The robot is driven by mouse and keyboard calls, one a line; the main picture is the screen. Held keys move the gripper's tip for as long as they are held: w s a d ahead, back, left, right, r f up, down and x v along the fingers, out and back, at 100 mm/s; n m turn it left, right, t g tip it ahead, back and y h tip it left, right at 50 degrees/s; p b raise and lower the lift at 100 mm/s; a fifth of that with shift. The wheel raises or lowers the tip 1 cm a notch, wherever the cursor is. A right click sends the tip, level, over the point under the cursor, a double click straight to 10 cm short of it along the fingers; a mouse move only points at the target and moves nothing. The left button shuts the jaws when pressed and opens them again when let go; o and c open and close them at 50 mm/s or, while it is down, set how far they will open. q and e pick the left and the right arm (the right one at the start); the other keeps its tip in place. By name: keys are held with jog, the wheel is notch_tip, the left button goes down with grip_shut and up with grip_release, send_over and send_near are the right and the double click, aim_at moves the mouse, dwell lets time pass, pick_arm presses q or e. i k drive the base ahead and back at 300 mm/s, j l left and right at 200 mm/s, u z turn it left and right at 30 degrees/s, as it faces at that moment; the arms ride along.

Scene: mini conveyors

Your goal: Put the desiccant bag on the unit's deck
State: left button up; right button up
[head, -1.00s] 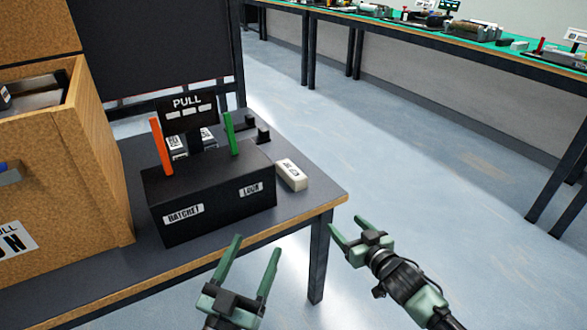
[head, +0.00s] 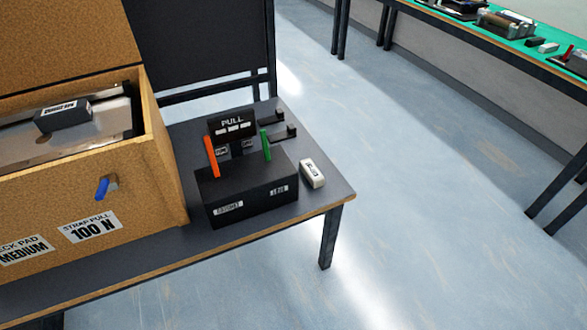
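A small white packet (head: 313,173) with dark print lies on the grey table, just right of the black box. It may be the desiccant bag, but its print is too small to read. An open wooden crate (head: 165,160) stands on the left of the table. Inside it a flat silvery metal surface (head: 112,118) shows, which may be the unit's deck. A dark labelled block (head: 63,115) sits on that surface. The rest of the crate's inside is hidden by its front wall. Neither of my grippers is in view.
A black box (head: 250,200) with an orange lever (head: 211,157), a green lever (head: 266,145) and a PULL sign (head: 232,124) stands beside the crate. A blue handle (head: 103,187) sticks out of the crate's front. The floor to the right is clear.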

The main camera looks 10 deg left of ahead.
aim_at(76, 141)
jog(key=i+l+u, duration=0.15)
jog(key=u, duration=0.25)
jog(key=i+l+u, duration=0.1)
jog(key=u, duration=0.35)
jog(key=l+u, duration=0.25)
jog(key=u, duration=0.15)
jog(key=i+l+u, duration=0.1)
jog(key=l+u, duration=0.15)
jog(key=u, duration=0.15)
